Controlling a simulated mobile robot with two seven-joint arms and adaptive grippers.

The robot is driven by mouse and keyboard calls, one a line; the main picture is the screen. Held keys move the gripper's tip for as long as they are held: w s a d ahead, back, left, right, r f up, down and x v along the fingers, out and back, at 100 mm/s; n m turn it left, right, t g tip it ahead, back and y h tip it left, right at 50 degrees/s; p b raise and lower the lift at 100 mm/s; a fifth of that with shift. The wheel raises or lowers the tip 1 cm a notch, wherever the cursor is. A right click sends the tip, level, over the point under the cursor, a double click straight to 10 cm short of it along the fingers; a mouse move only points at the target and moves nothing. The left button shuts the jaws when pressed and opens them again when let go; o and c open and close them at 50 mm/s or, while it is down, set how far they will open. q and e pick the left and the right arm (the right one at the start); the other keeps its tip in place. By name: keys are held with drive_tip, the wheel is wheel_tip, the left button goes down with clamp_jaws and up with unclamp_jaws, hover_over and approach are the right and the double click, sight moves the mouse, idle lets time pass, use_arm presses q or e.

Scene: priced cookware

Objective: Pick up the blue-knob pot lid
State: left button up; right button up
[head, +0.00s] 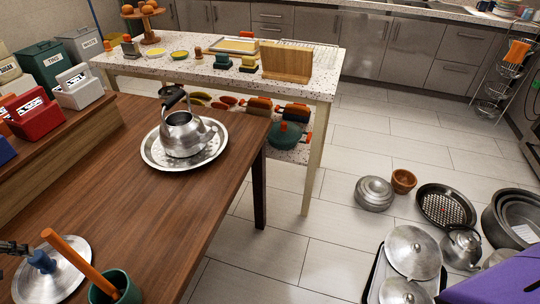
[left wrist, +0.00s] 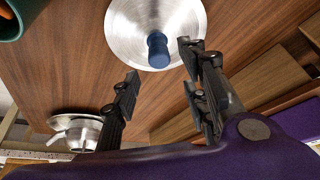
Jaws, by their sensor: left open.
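The pot lid (head: 68,272) is a silver metal disc with a blue knob (head: 41,262). It lies knob up on the brown wooden table at the lower left of the head view. The lid (left wrist: 125,22) and its blue knob (left wrist: 157,48) also show at the top of the left wrist view. My left gripper (left wrist: 160,58) is open, with one dark finger on each side of the knob in that view. No contact with the knob shows. In the head view only a dark part of the gripper (head: 14,247) shows at the left edge. My right gripper is out of view.
A green container (head: 120,288) with an orange-handled utensil stands close beside the lid, its handle leaning over it. A kettle (head: 182,133) sits on a round metal tray (head: 152,154) farther back. A red canister (head: 35,116) stands on a raised wooden ledge. The table middle is clear.

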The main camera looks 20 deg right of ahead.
sight(36, 258)
use_arm(q)
drive_tip(key=x, duration=0.5)
drive_tip(key=shift+s+d+f, duration=0.1)
drive_tip(key=shift+s+d, duration=0.15)
drive_tip(key=shift+s, duration=0.05)
drive_tip(key=x, duration=0.4)
drive_tip(key=shift+w+d, duration=0.15)
drive_tip(key=shift+w, duration=0.2)
drive_tip(key=shift+c, duration=0.2)
clamp_jaws()
